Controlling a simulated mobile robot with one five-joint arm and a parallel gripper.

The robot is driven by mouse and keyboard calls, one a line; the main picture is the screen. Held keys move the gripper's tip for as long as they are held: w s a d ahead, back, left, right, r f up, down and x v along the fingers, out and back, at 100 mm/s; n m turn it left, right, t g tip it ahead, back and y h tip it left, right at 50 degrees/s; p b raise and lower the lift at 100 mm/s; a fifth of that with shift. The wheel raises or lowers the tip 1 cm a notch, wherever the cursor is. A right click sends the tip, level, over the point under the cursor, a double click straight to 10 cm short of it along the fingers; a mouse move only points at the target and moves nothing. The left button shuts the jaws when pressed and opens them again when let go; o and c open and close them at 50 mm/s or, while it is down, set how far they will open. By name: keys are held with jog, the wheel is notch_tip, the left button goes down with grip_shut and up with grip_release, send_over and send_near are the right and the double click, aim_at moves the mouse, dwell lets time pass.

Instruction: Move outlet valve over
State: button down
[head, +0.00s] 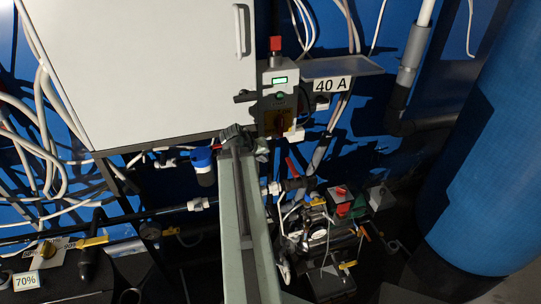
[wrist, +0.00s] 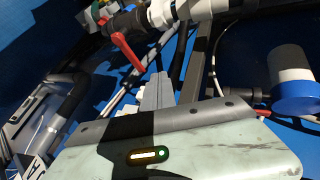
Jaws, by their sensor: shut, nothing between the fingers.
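A valve with a red lever handle (head: 292,167) sits on the pipework just right of my arm in the head view. Its red handle (wrist: 127,52) also shows in the wrist view, left of my fingers. No label marks it as the outlet valve, so I cannot tell for certain which valve that is. My gripper (wrist: 157,84) is shut and empty, its grey fingers pointing toward the pipe. In the picture the fingers lie close to the red handle, but I cannot tell whether they touch it. In the head view my arm hides part of the pipe, and the fingertips are not clear.
A white cabinet (head: 150,70) and a control box (head: 281,95) with a red button stand behind. A blue-topped filter (head: 203,165) hangs left of my arm. Yellow-handled valves (head: 92,241) sit lower left. A crowded pump assembly (head: 322,225) and a large blue tank (head: 490,150) stand right.

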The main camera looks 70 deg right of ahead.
aim_at(292, 167)
jog(key=s+d+f+b, duration=0.4)
jog(key=d+f+b, duration=0.4)
jog(key=shift+s+d, duration=0.25)
jog(key=shift+s, duration=0.05)
